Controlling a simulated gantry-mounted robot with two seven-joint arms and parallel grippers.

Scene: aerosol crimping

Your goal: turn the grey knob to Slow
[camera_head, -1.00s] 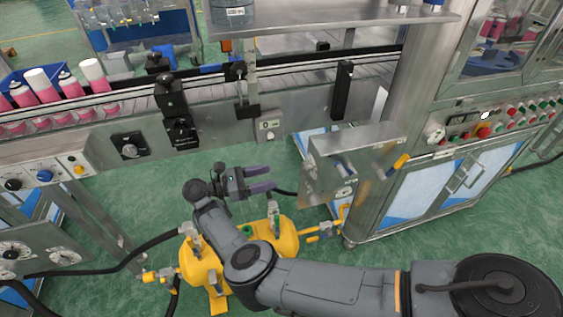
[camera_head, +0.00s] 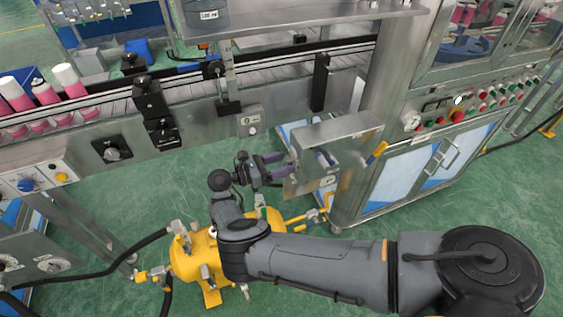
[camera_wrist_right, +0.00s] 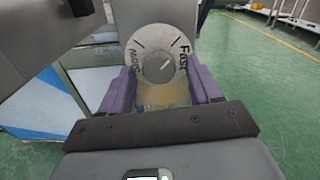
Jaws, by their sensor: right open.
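The grey knob (camera_wrist_right: 158,67) sits in the middle of a pale round dial in the right wrist view. "Slow" is printed on the dial's left side and "Fast" on its right. The knob's dark mark points up and right, toward the Fast side. My right gripper (camera_head: 284,165) is open, with its purple fingers close to the left face of a steel box (camera_head: 335,132). In the right wrist view its fingers (camera_wrist_right: 160,84) stand left and right of the dial's lower part, with nothing held. I cannot make out the knob in the head view. My left gripper is not in view.
A yellow tank (camera_head: 200,262) with valves stands below my right arm. The conveyor (camera_head: 200,92) with pink cans (camera_head: 44,92) runs behind. A steel cabinet (camera_head: 400,180) with a row of buttons stands at the right. Green floor is open left of the gripper.

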